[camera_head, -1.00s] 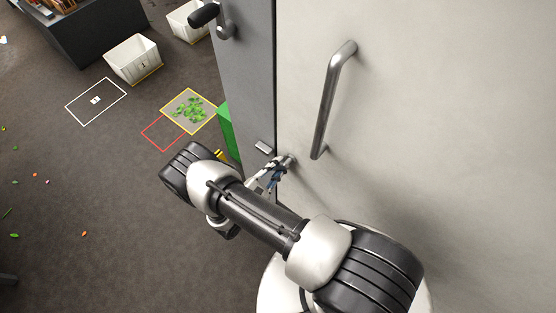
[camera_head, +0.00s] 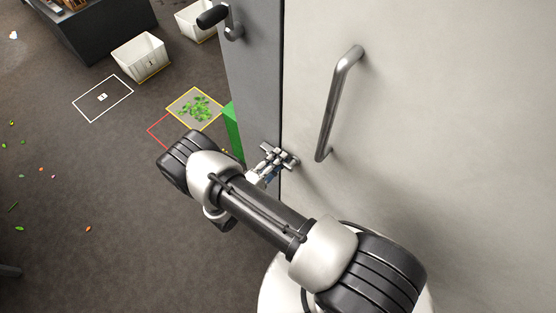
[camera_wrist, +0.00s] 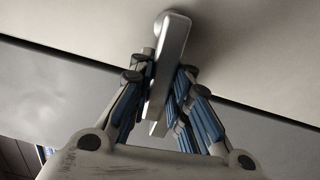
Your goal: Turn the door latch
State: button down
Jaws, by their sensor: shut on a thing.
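The door latch (camera_wrist: 168,62) is a flat silver lever that fills the middle of the wrist view, tilted slightly from vertical there. My gripper (camera_wrist: 160,105) has one blue-padded finger on each side of it and is shut on it. In the head view my gripper (camera_head: 266,168) is at the latch (camera_head: 285,158), by the seam between the pale door (camera_head: 430,130) and the grey frame. The fingers partly hide the latch in that view. The latch's pivot end meets the pale surface at the top of the wrist view.
A long metal pull handle (camera_head: 338,105) stands on the door above and right of the latch. A black-handled fitting (camera_head: 222,18) is higher on the grey frame. A green block (camera_head: 233,132) stands beside the frame. White bins (camera_head: 141,57) and scattered leaves are on the floor at left.

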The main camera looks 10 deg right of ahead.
jog(key=shift+r+m, duration=0.2)
jog(key=shift+m, duration=0.3)
jog(key=shift+w, duration=0.1)
jog(key=c, duration=1.5)
grip_release()
jog(key=v, duration=1.2)
jog(key=shift+a, duration=0.15)
